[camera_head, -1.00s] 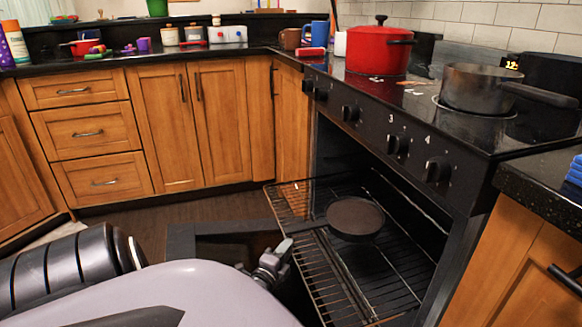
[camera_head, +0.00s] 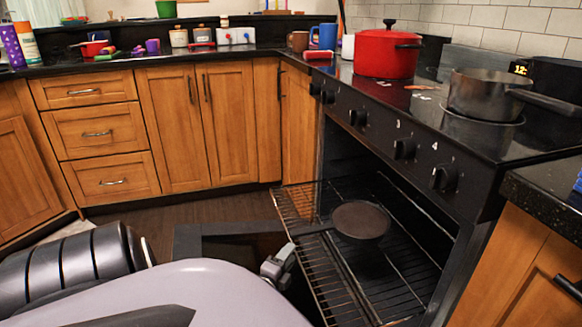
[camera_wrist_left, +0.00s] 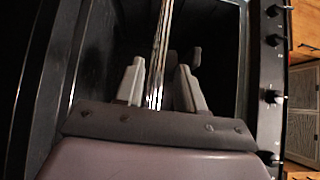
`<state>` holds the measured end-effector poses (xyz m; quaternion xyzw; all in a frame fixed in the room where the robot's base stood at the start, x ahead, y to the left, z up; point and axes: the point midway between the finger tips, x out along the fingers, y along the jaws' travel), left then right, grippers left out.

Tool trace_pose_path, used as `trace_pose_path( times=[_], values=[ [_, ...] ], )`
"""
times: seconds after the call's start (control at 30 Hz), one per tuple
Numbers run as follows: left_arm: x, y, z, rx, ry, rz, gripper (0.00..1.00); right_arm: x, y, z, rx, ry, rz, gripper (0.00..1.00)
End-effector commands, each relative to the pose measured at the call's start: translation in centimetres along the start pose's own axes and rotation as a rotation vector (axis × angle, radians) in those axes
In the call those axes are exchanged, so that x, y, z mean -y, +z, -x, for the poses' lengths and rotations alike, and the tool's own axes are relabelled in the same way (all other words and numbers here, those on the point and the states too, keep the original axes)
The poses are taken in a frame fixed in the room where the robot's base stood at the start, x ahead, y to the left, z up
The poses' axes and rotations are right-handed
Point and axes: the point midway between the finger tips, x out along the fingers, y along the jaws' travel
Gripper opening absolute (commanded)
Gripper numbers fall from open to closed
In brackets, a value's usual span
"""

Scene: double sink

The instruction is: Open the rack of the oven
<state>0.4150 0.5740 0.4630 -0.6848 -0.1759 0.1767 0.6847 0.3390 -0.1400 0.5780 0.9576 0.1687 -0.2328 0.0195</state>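The oven (camera_head: 345,165) is open at the front, and its door (camera_head: 215,243) is lowered. The wire rack (camera_head: 318,275) sticks partly out over the door, with a dark round pan (camera_head: 361,220) on it, its handle pointing left past the rack's front edge. My left gripper (camera_head: 280,262) is at the rack's front edge in the head view. In the left wrist view, its two pale fingers (camera_wrist_left: 160,85) stand apart on either side of the rack (camera_wrist_left: 161,40), seen edge-on, with gaps visible beside the wires. My right gripper is not in view.
A red pot (camera_head: 387,52) and a grey saucepan (camera_head: 477,93) stand on the stovetop above the oven. Wooden cabinets (camera_head: 180,130) line the back. Several small items sit on the back counter. My arm fills the lower left.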

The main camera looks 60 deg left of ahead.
Motion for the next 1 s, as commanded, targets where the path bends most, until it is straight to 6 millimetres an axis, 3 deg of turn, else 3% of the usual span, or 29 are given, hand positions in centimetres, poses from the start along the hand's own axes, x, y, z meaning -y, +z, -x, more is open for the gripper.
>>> trace_pose_path(
  times=[0.1,0.3,0.57,1.0],
  values=[
    [0.2,-0.1,2.2,-0.001,0.003,0.0,0.38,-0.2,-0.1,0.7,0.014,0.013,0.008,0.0],
    [0.1,0.0,4.6,-0.001,0.0,0.0,0.38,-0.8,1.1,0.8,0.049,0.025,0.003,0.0],
    [0.0,0.0,5.0,-0.001,-0.001,-0.001,0.38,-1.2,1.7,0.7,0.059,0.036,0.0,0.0],
    [0.0,0.0,5.0,-0.001,0.0,0.0,0.38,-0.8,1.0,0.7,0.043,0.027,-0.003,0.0]
  ],
)
